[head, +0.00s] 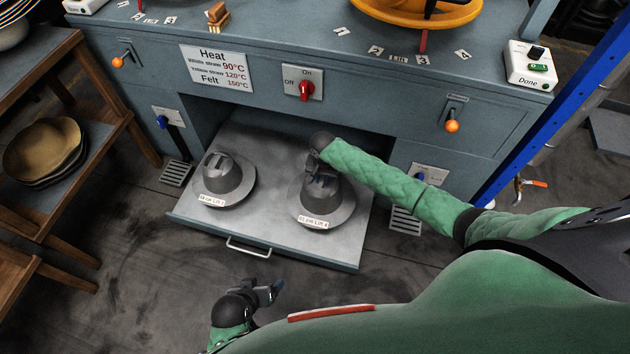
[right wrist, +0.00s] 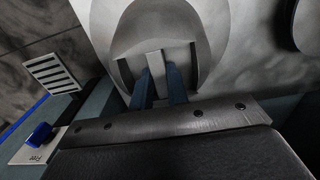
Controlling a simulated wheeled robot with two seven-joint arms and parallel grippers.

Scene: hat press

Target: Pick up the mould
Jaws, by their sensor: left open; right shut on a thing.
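Two grey hat-shaped moulds with white labels stand on the pulled-out drawer (head: 285,240). The left mould (head: 222,180) stands alone, with a raised grip on its crown. My right gripper (head: 318,172) is at the top of the right mould (head: 330,205), shut on it. In the right wrist view the two fingers (right wrist: 163,85) close on the upright grip in the recess of the mould's crown (right wrist: 165,25). The mould still appears to be on the drawer floor. My left gripper (head: 268,292) is open and empty, low in front of the drawer.
The blue-grey press cabinet (head: 365,110) rises behind the drawer, with a red switch (head: 305,90) and orange-knobbed levers (head: 452,126). A wooden shelf with brown hats (head: 45,150) stands at left. A blue post (head: 560,100) stands at right.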

